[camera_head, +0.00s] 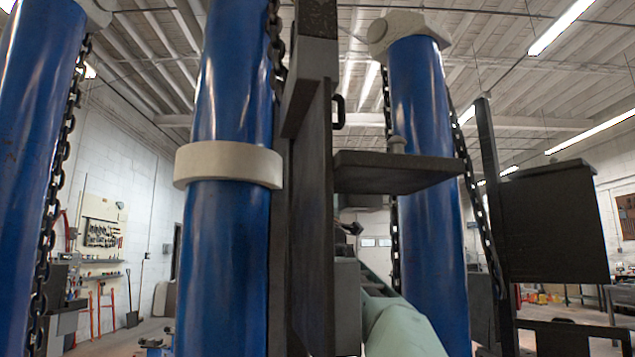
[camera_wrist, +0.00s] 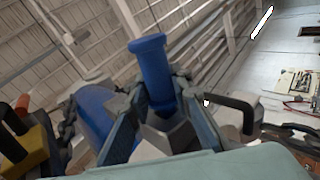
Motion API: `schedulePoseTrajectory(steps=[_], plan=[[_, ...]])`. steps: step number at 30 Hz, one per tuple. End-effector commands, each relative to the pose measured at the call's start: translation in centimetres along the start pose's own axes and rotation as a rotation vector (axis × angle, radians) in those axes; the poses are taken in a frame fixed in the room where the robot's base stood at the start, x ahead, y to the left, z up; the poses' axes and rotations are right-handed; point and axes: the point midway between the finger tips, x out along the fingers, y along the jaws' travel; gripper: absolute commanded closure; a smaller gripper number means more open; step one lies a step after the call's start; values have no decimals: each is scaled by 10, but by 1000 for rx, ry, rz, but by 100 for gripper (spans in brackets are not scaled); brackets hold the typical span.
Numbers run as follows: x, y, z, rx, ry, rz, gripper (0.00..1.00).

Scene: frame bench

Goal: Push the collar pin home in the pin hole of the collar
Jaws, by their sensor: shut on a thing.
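In the wrist view my gripper (camera_wrist: 160,88) is shut on a blue pin (camera_wrist: 148,58). The pin is a short cylinder with a wider rounded head, and it sticks out past the fingertips. In the head view a pale beige collar (camera_head: 228,165) rings the blue post left of centre. No pin hole shows on the collar's visible side. My pale green arm (camera_head: 400,325) reaches up from the bottom centre of the head view. The gripper end is mostly hidden there behind a dark upright. The pin cannot be made out in the head view.
A dark upright (camera_head: 312,200) stands right of the collared post. A dark shelf plate (camera_head: 395,172) juts out beside it with a small grey knob (camera_head: 397,145) above. More blue posts (camera_head: 430,200), hanging chains (camera_head: 55,190) and a dark box (camera_head: 553,225) stand around.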

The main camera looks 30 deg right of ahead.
Motion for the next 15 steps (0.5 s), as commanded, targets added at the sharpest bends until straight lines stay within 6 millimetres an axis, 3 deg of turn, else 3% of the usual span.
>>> schedulePoseTrajectory(steps=[1, 12, 13, 15], plan=[[0, 2, -8, 7, 7, 3, 100], [1, 4, -12, 11, 10, 4, 100], [1, 4, -13, 12, 10, 4, 78], [1, 4, -13, 12, 10, 4, 70]])
